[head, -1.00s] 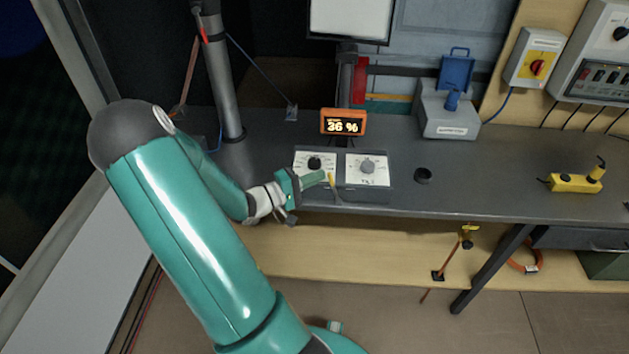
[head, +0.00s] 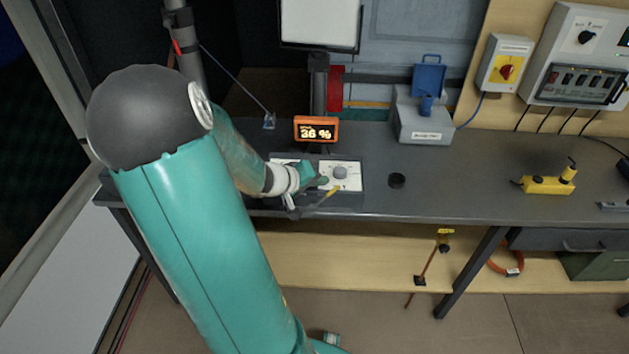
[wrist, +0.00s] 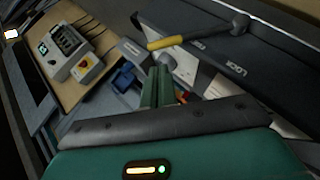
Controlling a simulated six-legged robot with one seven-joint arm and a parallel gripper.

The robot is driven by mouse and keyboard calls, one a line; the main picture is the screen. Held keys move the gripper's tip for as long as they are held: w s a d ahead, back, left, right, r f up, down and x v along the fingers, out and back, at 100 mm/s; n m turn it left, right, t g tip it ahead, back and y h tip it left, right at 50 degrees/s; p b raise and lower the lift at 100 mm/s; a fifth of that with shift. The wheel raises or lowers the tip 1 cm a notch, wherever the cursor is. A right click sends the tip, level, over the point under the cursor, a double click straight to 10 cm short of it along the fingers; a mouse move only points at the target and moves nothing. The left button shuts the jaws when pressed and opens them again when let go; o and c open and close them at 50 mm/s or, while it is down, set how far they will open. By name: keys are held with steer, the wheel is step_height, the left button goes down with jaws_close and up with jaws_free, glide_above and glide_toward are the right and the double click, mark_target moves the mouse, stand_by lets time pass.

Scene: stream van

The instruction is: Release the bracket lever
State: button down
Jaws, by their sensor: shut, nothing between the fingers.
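The bracket lever has a grey shank and a yellow grip (head: 333,192). It sits at the front edge of the desk, below the dial panel, and tilts up to the right in the head view. In the wrist view, its yellow grip (wrist: 165,42) points left from a grey pivot end, beside a dark face marked LOCK and a second small label that is hard to read. My gripper (head: 319,181) is shut and empty, just left of the yellow grip. In the wrist view, its green fingers (wrist: 159,80) end close below the grip; I cannot tell whether they touch it.
A dial panel (head: 353,185) lies under and behind my gripper, its left dial hidden by my arm. An orange display (head: 317,129) stands behind it. A grey box with a blue lid (head: 428,75) and a yellow device (head: 547,185) stand farther right. The desk between them is mostly clear.

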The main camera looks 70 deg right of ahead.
steer(key=shift+s+d+f, duration=0.15)
steer(key=shift+s, duration=0.5)
steer(key=shift+s+d+f, duration=0.1)
steer(key=shift+s+f, duration=0.05)
steer(key=shift+s, duration=0.45)
steer(key=shift+s, duration=0.1)
steer(key=shift+r, duration=0.1)
